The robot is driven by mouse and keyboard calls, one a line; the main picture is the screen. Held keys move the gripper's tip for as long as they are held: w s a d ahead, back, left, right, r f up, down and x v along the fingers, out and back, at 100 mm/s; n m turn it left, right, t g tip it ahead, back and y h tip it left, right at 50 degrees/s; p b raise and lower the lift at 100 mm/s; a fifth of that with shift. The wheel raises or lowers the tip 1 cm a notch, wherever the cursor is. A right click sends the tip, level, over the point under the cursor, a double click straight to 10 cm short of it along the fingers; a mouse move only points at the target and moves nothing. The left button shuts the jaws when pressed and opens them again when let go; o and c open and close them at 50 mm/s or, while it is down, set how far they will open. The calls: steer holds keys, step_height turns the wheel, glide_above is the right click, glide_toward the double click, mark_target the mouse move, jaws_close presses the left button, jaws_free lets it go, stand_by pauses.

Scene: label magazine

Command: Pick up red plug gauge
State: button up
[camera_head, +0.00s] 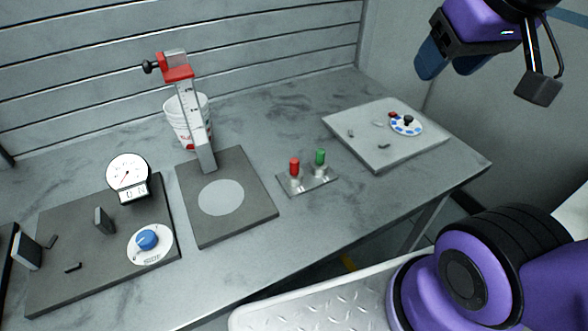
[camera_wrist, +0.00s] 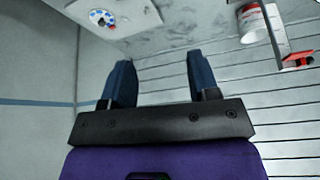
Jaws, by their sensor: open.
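The red plug gauge (camera_head: 294,167) stands upright in a small grey metal holder (camera_head: 308,182) near the middle of the table. A green plug gauge (camera_head: 320,158) stands beside it on the right, in the same holder. My gripper (camera_head: 455,64) is up at the top right, above and well apart from the holder. In the wrist view my gripper (camera_wrist: 160,80) has its two blue fingers spread with nothing between them. The red plug gauge does not show in the wrist view.
A height gauge stand (camera_head: 233,167) with a red clamp rises left of the holder, a white cup (camera_head: 180,122) behind it. A dial gauge plate (camera_head: 80,270) lies far left. A light plate with a blue-dotted dial (camera_head: 362,125) lies right. Bare tabletop surrounds the holder.

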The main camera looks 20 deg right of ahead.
steer(key=w+a+f+g, duration=0.1)
steer(key=w+a+f, duration=0.15)
steer(key=w, duration=0.45)
steer(key=g, duration=0.4)
glide_above(294, 160)
steer(key=f, duration=2)
steer(key=shift+s+d+f, duration=0.2)
steer(key=shift+d+f, duration=0.15)
steer(key=shift+a+f, duration=0.2)
steer(key=shift+f, duration=0.35)
steer(key=shift+w+a+f, duration=0.1)
steer(key=shift+f, duration=2.5)
steer(key=shift+w+a+f, duration=0.1)
steer(key=shift+f, duration=2.45)
jaws_close()
steer(key=shift+r, duration=0.1)
